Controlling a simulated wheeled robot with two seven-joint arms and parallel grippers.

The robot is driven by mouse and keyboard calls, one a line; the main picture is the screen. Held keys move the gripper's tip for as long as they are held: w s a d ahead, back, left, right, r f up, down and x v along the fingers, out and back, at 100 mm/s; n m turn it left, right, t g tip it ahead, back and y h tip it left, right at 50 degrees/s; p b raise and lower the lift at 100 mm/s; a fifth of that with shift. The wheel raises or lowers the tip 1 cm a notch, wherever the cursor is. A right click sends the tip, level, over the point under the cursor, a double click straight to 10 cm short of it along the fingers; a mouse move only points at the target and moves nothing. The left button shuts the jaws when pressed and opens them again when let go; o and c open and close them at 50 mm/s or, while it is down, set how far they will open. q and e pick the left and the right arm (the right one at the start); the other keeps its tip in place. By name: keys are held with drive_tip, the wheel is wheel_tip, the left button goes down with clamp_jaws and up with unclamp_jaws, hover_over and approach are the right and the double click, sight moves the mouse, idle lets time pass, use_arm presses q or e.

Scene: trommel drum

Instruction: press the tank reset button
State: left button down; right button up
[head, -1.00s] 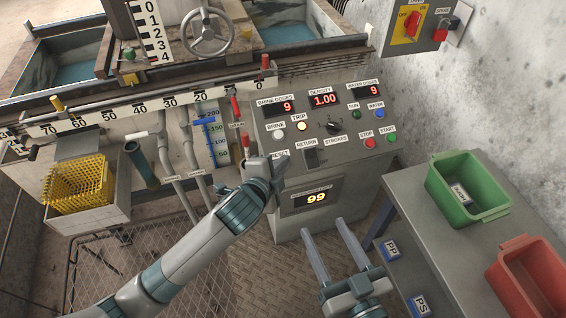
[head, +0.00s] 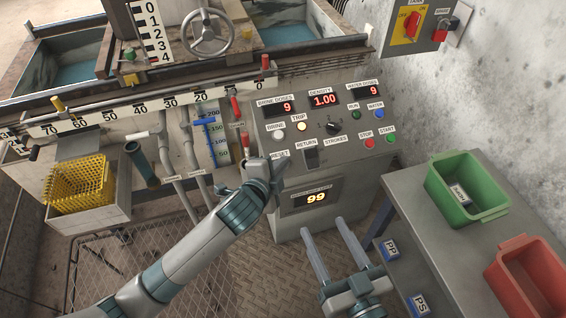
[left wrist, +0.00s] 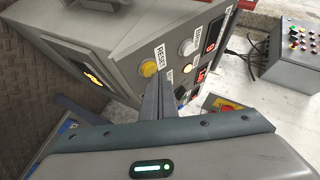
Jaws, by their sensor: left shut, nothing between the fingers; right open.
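The tank reset button is a round yellow button (left wrist: 149,68) beside a RESET label (left wrist: 160,55) on the grey control panel (head: 345,118). It shows in the left wrist view. In the head view my left gripper hides the button, and only part of the RESET label (head: 281,154) shows. My left gripper (head: 280,162) is shut and empty at the panel's lower left. In the left wrist view its fingertips (left wrist: 160,84) appear very close to the button; I cannot tell whether they touch it. My right gripper (head: 323,227) is open and empty in front of the cabinet.
The panel also carries a lit TRIP lamp (head: 302,126), a white BRINE button (head: 279,134), a black knob (head: 333,128), and red STOP (head: 370,143) and green START (head: 391,139) buttons. A grey table (head: 408,215) with green (head: 468,218) and red bins (head: 505,290) stands right.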

use_arm(q)
drive_tip(key=shift+w+f, duration=0.2)
drive_tip(key=shift+f, duration=0.2)
idle(0.6)
drive_tip(key=shift+r, duration=0.1)
idle(0.3)
drive_tip(key=shift+s+r+p, duration=0.4)
drive_tip(key=shift+r+p, duration=0.3)
drive_tip(key=shift+p, duration=0.55)
drive_tip(key=r+p, duration=0.1)
drive_tip(key=p, duration=0.1)
drive_tip(key=s+r+p, duration=0.1)
drive_tip(key=r+p, duration=0.1)
drive_tip(key=s+d+r+p, duration=0.1)
drive_tip(key=p, duration=0.1)
drive_tip(key=shift+s+r, duration=0.15)
drive_tip(key=shift+r, duration=0.05)
drive_tip(key=shift+a, duration=0.1)
idle(0.5)
